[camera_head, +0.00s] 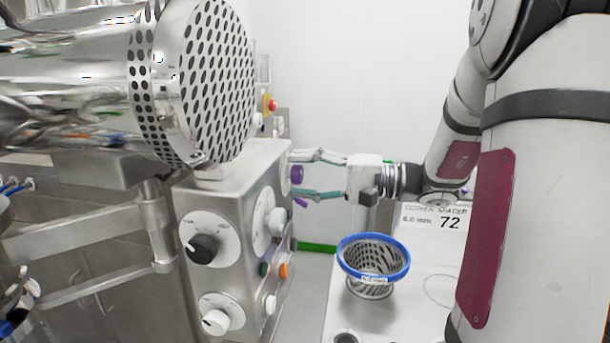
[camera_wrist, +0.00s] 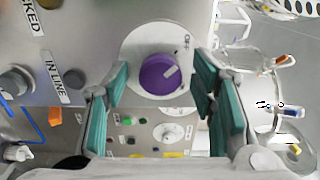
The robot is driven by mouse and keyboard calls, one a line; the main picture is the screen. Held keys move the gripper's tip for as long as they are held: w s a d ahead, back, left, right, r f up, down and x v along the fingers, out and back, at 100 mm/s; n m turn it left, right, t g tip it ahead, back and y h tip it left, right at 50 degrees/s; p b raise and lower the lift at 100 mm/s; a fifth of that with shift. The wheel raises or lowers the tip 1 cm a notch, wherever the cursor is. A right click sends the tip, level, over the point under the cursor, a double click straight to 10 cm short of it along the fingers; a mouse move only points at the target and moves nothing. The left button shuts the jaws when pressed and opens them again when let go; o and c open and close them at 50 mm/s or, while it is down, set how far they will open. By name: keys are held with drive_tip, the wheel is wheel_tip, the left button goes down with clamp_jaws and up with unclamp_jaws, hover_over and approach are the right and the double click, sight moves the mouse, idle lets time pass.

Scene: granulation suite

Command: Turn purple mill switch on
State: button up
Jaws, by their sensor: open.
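The purple mill switch (camera_wrist: 160,74) is a round knob with a white pointer mark on a white dial plate (camera_wrist: 151,39). In the wrist view it lies between my finger pads, a little beyond them. In the head view the purple knob (camera_head: 296,174) shows on the side of the steel machine housing. My gripper (camera_head: 297,174) is open, one finger above and one below the knob. In the wrist view my gripper (camera_wrist: 160,90) has its teal pads apart on both sides of the knob. I cannot tell whether the pads touch it.
A steel control housing (camera_head: 215,280) with black and white knobs stands left of my gripper. A large perforated drum (camera_head: 215,80) hangs above it. A blue-rimmed sieve basket (camera_head: 372,262) stands on a white surface below my arm. An orange button (camera_wrist: 55,116) is near the dial.

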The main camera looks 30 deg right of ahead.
drive_tip(key=c, duration=1.1)
drive_tip(key=shift+c, duration=0.2)
drive_tip(key=shift+m+p, duration=0.35)
drive_tip(key=shift+m, duration=0.05)
drive_tip(key=m+p, duration=0.3)
drive_tip(key=shift+s+r+m, duration=0.1)
drive_tip(key=shift+s+m, duration=0.05)
drive_tip(key=shift+m, duration=0.15)
drive_tip(key=m+p, duration=0.3)
drive_tip(key=m, duration=0.1)
drive_tip(key=shift+m, duration=0.3)
drive_tip(key=m+p, duration=0.2)
drive_tip(key=m, duration=0.2)
drive_tip(key=shift+m+p, duration=1.05)
drive_tip(key=shift+m, duration=1.45)
drive_tip(key=shift+f, duration=0.2)
